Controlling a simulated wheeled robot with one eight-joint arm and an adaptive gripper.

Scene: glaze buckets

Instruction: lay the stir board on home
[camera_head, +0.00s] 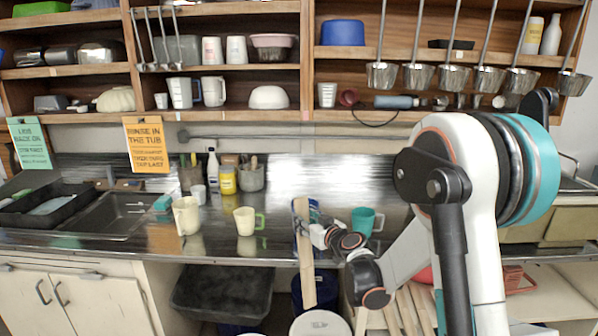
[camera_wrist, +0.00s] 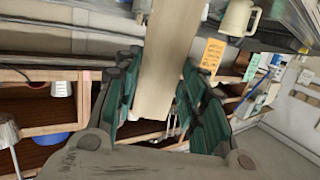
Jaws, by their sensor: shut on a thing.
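The stir board (camera_head: 305,255), a long pale wooden slat, hangs nearly upright in front of the counter edge. My gripper (camera_head: 312,232) is shut on it near its upper part. In the wrist view the board (camera_wrist: 168,65) runs between the green-padded fingers (camera_wrist: 155,105). The board's lower end is over or in front of a dark blue bucket (camera_head: 325,282) under the counter; I cannot tell which. No place marked as home can be made out; several similar wooden slats (camera_head: 408,308) lie low at the right, partly behind my arm.
A pale round lid (camera_head: 320,324) is below the board. A teal mug (camera_head: 364,222) stands on the counter (camera_head: 285,240) close to my gripper, and a cream mug (camera_head: 246,220) stands left of it. A dark grey tub (camera_head: 222,296) is under the counter. Ladles (camera_head: 418,77) hang above.

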